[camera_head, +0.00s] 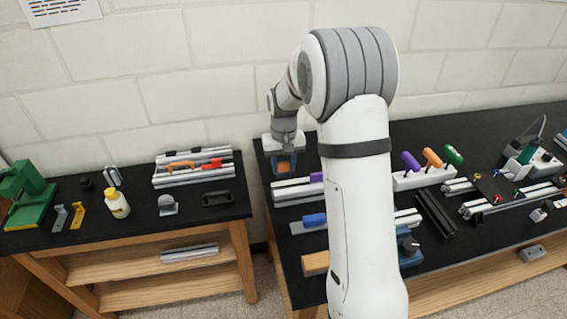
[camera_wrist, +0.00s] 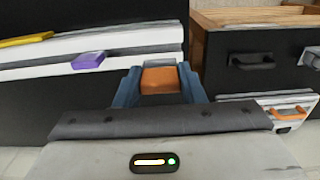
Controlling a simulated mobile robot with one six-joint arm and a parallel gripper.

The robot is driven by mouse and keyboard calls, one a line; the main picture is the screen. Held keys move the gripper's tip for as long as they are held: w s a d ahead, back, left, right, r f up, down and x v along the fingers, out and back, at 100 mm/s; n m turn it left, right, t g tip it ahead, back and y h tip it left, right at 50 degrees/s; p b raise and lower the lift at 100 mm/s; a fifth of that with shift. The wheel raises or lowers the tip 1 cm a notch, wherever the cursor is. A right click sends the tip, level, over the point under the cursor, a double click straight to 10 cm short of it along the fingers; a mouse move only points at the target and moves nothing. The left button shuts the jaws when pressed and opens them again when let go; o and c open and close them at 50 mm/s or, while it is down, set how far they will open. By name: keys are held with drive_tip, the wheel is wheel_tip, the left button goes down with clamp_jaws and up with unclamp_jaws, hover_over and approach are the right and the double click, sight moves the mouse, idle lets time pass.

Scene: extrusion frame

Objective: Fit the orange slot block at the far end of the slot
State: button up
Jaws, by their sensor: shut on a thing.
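The orange slot block (camera_wrist: 160,80) is held between the two blue fingers of my gripper (camera_wrist: 158,88). In the head view, my gripper (camera_head: 284,163) is over the left end of the right-hand black bench, with a bit of orange between its fingers. Close to it lies a silver slotted extrusion (camera_head: 292,192). A purple slot block (camera_head: 316,177) sits on this extrusion, partly hidden by my arm. In the wrist view, the purple block (camera_wrist: 88,61) is on a silver rail (camera_wrist: 125,42) left of the orange block. The orange block appears apart from the rail.
My arm hides the bench's middle. A white holder (camera_head: 420,178) with purple, orange and green handles stands right of it. A blue-handled tool (camera_head: 314,220) lies in front of the extrusion. The left bench carries a rail frame (camera_head: 192,181), a bottle (camera_head: 117,204) and a green press (camera_head: 28,190).

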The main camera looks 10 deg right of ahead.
sight(284, 171)
drive_tip(key=shift+f+b, duration=1.05)
drive_tip(key=shift+f, duration=0.75)
drive_tip(key=shift+f+b, duration=1.3)
drive_tip(key=shift+f, duration=0.2)
idle(0.4)
drive_tip(key=o, duration=1.1)
drive_tip(key=shift+d, duration=0.1)
drive_tip(key=shift+o, duration=0.2)
drive_tip(key=shift+r, duration=0.1)
drive_tip(key=shift+r+b, duration=0.55)
drive_tip(key=shift+r, duration=3.3)
